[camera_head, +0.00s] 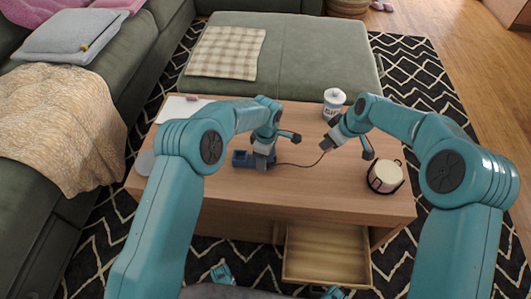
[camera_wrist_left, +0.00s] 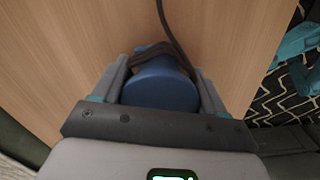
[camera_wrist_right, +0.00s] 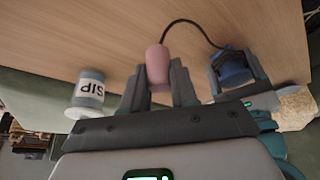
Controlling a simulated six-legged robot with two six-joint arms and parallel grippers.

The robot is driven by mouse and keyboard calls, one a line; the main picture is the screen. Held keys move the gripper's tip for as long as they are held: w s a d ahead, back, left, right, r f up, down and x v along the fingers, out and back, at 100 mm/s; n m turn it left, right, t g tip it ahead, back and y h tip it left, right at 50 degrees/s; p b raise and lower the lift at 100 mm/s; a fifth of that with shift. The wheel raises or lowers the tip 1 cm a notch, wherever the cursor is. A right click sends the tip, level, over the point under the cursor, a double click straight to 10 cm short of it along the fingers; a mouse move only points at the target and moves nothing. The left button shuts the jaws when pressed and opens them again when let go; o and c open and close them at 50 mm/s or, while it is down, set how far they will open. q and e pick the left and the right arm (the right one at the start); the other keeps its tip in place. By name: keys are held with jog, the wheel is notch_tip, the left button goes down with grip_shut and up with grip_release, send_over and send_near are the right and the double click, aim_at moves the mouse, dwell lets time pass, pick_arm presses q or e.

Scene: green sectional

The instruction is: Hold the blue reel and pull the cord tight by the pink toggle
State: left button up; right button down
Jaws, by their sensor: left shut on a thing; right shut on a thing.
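The blue reel (camera_wrist_left: 160,88) sits between the fingers of my left gripper (camera_wrist_left: 160,85), which is shut on it. In the head view the left gripper (camera_head: 264,158) is low at the table, with the blue reel (camera_head: 241,159) partly hidden by it. My right gripper (camera_wrist_right: 160,80) is shut on the pink toggle (camera_wrist_right: 157,62), to the right of the reel. In the head view the right gripper (camera_head: 328,147) hides the toggle. The dark cord (camera_head: 298,165) runs from the reel to the right gripper and sags in a curve. It also curves in the right wrist view (camera_wrist_right: 195,24).
The wooden table (camera_head: 225,200) has an open drawer (camera_head: 327,255) at its front. A white cup (camera_head: 334,102) stands behind the right gripper. A cream pot (camera_head: 385,176) stands at the table's right. A white sheet (camera_head: 182,108) lies at the back left. The front middle is clear.

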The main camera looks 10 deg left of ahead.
jog(key=shift+f, duration=1.6)
jog(key=shift+d, duration=0.1)
jog(key=shift+w+d, duration=0.2)
jog(key=shift+d, duration=0.95)
jog(key=shift+d, duration=0.1)
jog(key=shift+w+d, duration=0.15)
jog(key=shift+d, duration=0.6)
jog(key=shift+d, duration=0.35)
jog(key=shift+a, duration=0.15)
jog(key=shift+a, duration=0.9)
